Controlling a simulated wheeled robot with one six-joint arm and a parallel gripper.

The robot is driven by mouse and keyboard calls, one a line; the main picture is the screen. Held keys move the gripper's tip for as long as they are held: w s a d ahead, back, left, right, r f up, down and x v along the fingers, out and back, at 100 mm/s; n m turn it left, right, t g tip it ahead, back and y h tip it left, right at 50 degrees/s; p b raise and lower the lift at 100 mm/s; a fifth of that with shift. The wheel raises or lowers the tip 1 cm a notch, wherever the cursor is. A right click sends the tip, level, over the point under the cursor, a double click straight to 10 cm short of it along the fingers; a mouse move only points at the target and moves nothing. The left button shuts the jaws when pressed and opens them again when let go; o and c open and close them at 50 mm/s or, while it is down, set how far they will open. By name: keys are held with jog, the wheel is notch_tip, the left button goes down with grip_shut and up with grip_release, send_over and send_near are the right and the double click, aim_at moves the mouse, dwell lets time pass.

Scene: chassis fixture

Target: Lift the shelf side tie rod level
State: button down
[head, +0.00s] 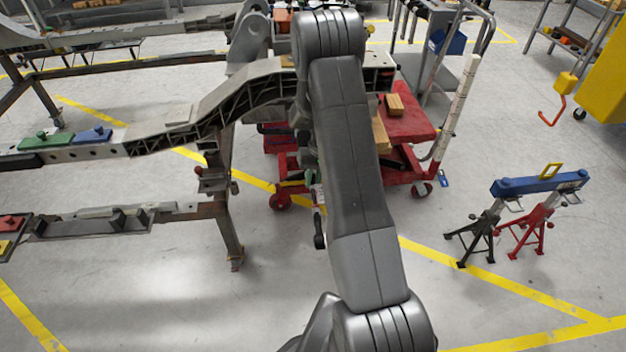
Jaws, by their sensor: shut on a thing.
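My arm crosses the middle of the head view and bends at the top. My gripper is not visible; the arm hides that area. I cannot make out a tie rod for certain. A narrow dark piece with a rounded lower end (319,241) shows just left of my arm, below the red cart. Its upper part is hidden, and I cannot tell what it is or whether it is held. The chassis rail (215,103) runs from the left to behind my arm.
A red cart (408,124) with wooden blocks stands behind my arm. A blue beam (538,184) rests on black and red stands at right. A steel support leg (227,220) stands left of my arm. The floor at lower left and right front is clear.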

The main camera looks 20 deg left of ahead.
jog(key=shift+w+r, duration=0.1)
jog(key=shift+r, duration=0.1)
jog(key=c, duration=1.4)
grip_release()
jog(key=v, duration=1.3)
jog(key=shift+r, duration=0.35)
